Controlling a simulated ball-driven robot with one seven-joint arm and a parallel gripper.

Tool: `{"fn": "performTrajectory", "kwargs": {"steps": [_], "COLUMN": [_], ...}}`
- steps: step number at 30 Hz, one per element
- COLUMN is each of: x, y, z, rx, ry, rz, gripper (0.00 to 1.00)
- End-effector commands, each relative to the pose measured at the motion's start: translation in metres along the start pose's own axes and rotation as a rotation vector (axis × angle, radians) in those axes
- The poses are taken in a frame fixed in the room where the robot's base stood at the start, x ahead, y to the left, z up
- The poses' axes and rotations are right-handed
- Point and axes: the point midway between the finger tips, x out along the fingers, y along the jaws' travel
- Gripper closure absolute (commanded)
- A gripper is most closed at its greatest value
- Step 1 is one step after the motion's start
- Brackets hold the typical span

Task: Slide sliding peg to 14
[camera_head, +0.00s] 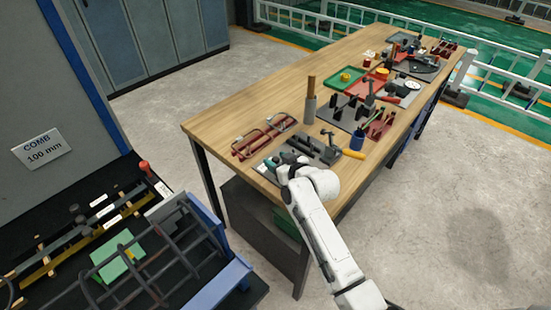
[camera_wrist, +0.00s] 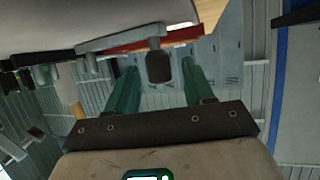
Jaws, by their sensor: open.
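My gripper (camera_head: 278,166) is over the near left end of the wooden workbench, at a grey plate (camera_head: 318,144) with dark upright pieces. In the wrist view, which looks upside down, its two green fingers (camera_wrist: 157,76) are open and apart. A dark rounded peg-like piece (camera_wrist: 159,66) shows between the fingertips, with gaps on both sides; I cannot tell for sure that it is the sliding peg. It seems joined to a thin grey base edge. The number 14 cannot be read in either view.
The wooden workbench (camera_head: 217,120) carries red frames (camera_head: 264,137), a blue cup (camera_head: 357,139), a hammer, trays and several tools. At lower left, a rebar cage (camera_head: 165,255) stands on a black bench beside a "COMB 100 mm" sign (camera_head: 42,149). The floor right of the workbench is clear.

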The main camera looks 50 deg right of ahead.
Motion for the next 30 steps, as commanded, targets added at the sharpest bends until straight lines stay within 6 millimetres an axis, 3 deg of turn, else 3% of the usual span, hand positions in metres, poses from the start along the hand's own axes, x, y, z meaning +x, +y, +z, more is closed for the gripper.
{"fn": "performTrajectory", "kwargs": {"steps": [6, 15, 30], "x": [0.0120, 0.0129, 0.0127], "y": [-0.0001, -0.0002, -0.0001], "z": [-0.0003, -0.0001, 0.0000], "rx": [-0.001, -0.001, 0.000], "ry": [0.000, 0.000, 0.000], "rz": [0.000, 0.000, 0.000], "gripper": [0.48, 0.49, 0.97]}}
